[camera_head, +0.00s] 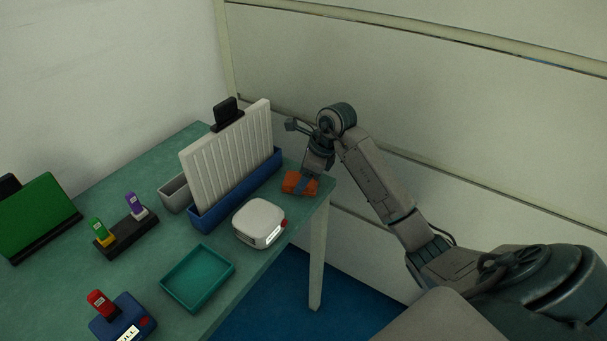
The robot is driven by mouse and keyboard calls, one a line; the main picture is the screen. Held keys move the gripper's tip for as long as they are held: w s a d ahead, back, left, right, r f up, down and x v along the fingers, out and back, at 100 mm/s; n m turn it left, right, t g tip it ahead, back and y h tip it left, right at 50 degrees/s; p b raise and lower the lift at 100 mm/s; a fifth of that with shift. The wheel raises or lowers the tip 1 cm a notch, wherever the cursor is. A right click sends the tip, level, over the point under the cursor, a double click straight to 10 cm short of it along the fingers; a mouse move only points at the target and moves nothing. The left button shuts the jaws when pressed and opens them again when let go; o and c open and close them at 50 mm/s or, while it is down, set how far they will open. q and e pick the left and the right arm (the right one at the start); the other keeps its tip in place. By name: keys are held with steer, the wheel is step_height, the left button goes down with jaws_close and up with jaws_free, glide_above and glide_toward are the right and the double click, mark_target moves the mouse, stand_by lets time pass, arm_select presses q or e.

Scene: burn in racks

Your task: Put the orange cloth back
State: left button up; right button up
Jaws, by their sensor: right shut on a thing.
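The orange cloth (290,183) is at the far right corner of the green table, beside the end of the blue rack. My right gripper (307,182) points down onto it and is shut on it. Part of the cloth is hidden behind the fingers. I cannot tell whether the cloth rests on the table top or is held just above it. My left gripper is not in view.
A blue rack (236,195) holding a white ribbed panel (228,150) stands left of the cloth. A white rounded box (259,221) and an empty teal tray (198,277) are nearer. The table's right edge (312,214) is close to the cloth.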

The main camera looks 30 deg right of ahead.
steer(key=o, duration=0.9)
steer(key=shift+d+r, duration=0.1)
steer(key=shift+r, duration=0.1)
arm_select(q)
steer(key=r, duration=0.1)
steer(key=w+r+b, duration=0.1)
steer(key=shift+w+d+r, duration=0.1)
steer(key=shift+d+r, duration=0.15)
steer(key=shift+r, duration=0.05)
arm_select(e)
steer(key=v, duration=1.1)
steer(key=shift+s+r, duration=0.15)
steer(key=shift+r, duration=0.1)
